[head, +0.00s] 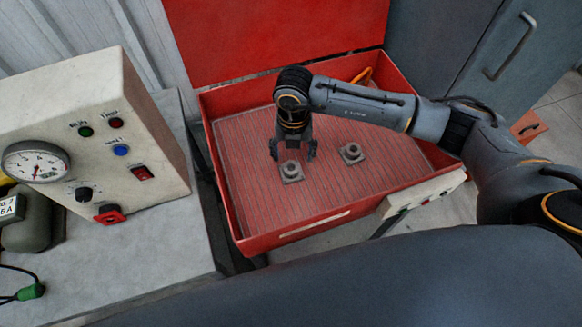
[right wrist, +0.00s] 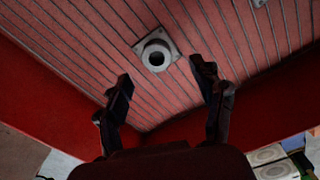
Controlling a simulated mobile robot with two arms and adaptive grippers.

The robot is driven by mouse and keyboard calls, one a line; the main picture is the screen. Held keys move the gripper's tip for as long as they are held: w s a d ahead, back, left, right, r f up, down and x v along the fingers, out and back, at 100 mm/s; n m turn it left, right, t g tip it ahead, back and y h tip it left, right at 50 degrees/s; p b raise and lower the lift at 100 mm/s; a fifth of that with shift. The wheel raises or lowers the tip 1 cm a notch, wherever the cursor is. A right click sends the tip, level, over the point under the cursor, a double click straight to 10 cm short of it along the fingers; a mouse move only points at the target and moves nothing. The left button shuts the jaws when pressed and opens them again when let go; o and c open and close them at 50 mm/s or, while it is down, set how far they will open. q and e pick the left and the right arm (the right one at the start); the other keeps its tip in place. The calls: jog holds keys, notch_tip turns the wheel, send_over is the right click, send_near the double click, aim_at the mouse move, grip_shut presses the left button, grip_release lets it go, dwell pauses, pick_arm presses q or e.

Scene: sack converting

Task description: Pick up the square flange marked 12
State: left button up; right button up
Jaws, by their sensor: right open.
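Two grey square flanges with raised round hubs lie in a red box. The left flange (head: 291,171) is just below my right gripper (head: 292,153) in the head view; the other flange (head: 352,152) lies to its right, apart from it. No number can be read on either. My right gripper is open and empty, pointing down. In the right wrist view one flange (right wrist: 156,52) lies beyond the open fingertips (right wrist: 161,75), slightly left of the middle between them. My left gripper is not in view.
The red box (head: 232,215) has a ribbed floor, raised walls and an upright red lid (head: 270,35). A control panel (head: 95,140) with a gauge stands on a grey table (head: 165,245) at left. A grey cabinet (head: 470,45) stands behind right. The box floor around the flanges is clear.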

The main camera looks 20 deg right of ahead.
aim_at(291, 167)
jog(key=shift+w+f, duration=0.1)
jog(key=shift+f, duration=0.25)
jog(key=shift+a+f, duration=0.1)
jog(key=shift+f, duration=0.15)
notch_tip(291, 167, down, 4)
jog(key=shift+a+f+p, duration=0.15)
jog(key=shift+f+p, duration=0.05)
jog(key=shift+p, duration=0.65)
jog(key=shift+f, duration=0.15)
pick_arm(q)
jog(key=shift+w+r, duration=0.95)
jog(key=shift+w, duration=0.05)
pick_arm(e)
jog(key=c, duration=0.3)
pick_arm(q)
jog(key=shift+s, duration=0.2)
pick_arm(e)
grip_shut()
